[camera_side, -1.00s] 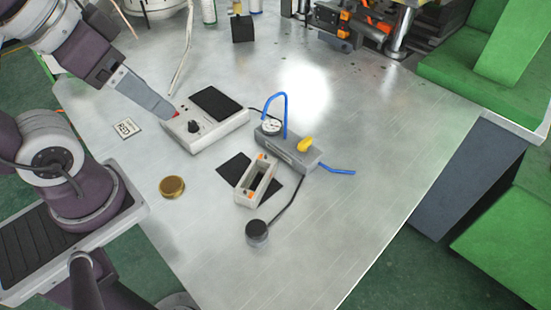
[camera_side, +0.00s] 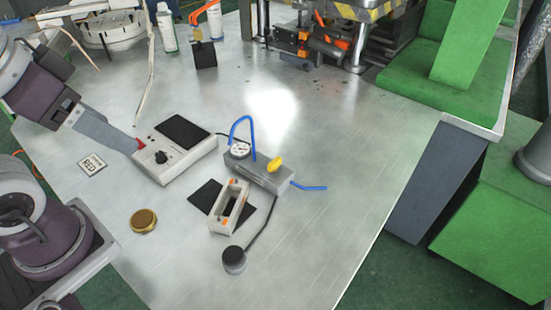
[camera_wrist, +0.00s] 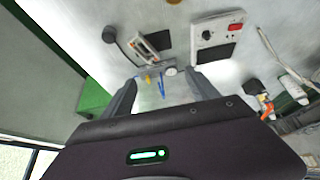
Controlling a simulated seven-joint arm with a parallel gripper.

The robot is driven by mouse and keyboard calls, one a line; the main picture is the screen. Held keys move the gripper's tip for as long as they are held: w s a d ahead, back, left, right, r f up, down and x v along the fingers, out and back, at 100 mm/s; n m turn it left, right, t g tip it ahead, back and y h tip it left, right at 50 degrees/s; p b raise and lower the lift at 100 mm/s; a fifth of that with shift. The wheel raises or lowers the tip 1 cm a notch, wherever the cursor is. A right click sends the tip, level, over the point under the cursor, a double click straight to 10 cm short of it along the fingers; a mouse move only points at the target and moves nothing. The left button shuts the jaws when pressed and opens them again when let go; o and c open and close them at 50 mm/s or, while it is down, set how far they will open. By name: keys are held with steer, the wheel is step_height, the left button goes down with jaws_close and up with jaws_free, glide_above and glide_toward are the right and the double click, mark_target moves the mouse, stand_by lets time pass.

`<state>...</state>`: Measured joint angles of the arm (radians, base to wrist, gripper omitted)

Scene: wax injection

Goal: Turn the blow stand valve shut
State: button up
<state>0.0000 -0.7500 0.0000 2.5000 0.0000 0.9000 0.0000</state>
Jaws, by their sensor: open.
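The blow stand (camera_side: 258,172) is a grey block with a round gauge (camera_side: 239,149) and a blue hose (camera_side: 252,130) arching over it. Its yellow valve handle (camera_side: 277,164) sits on top near the right end and looks turned across the block's length. In the wrist view the yellow handle (camera_wrist: 148,78) and the gauge (camera_wrist: 171,71) show beyond the fingers. My gripper (camera_wrist: 162,92) is open and empty, with one finger on each side of that view. In the side view my gripper (camera_side: 130,148) is at the left, apart from the stand, overlapping the control box's left corner.
The control box (camera_side: 176,158) with knob and dark screen stands left of the stand. A white frame (camera_side: 229,207) on a dark mat, a black round piece (camera_side: 233,260) on a cable and a brass tin (camera_side: 144,220) lie in front. The table's right side is clear.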

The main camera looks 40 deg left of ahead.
steer(key=shift+w+r, duration=0.1)
steer(key=c, duration=0.4)
steer(key=shift+g+h, duration=0.3)
steer(key=shift+g, duration=0.5)
steer(key=w+r, duration=0.1)
steer(key=w, duration=0.1)
steer(key=w+r, duration=0.1)
steer(key=w, duration=0.1)
steer(key=w+r, duration=0.1)
steer(key=shift+w+d+r, duration=0.2)
steer(key=shift+w+d, duration=0.2)
steer(key=c, duration=0.4)
steer(key=shift+o, duration=0.2)
steer(key=g, duration=0.6)
glide_above(275, 161)
steer(key=a, duration=0.3)
step_height(275, 161, down, 9)
steer(key=d+f, duration=0.1)
steer(key=f, duration=0.4)
steer(key=d+f+g, duration=0.1)
steer(key=f, duration=0.5)
steer(key=d+f+g, duration=0.1)
steer(key=f, duration=0.5)
steer(key=shift+w, duration=0.25)
